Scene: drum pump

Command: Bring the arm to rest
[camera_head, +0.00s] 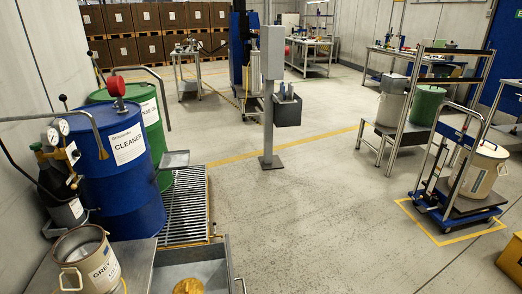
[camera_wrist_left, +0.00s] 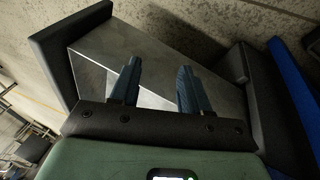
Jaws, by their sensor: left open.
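My left gripper (camera_wrist_left: 160,72) shows only in the left wrist view. Its two blue-grey fingers are apart with nothing between them. Beyond the fingers is a grey, flat-sided surface with dark ends, which may be part of my own body; I cannot tell how far off it is. No arm of mine shows in the head view, and my right gripper is in neither view. The blue CLEANER drum (camera_head: 124,165) stands at the left in the head view with a red-topped fitting (camera_head: 116,88) on it. A green drum (camera_head: 150,112) stands behind it.
A GREY-labelled pail (camera_head: 88,262) stands front left beside a metal tray (camera_head: 190,268) holding a yellow item. A grey post (camera_head: 268,110) rises mid-floor. A blue trolley (camera_head: 455,200) with a cream bucket (camera_head: 482,170) is at the right.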

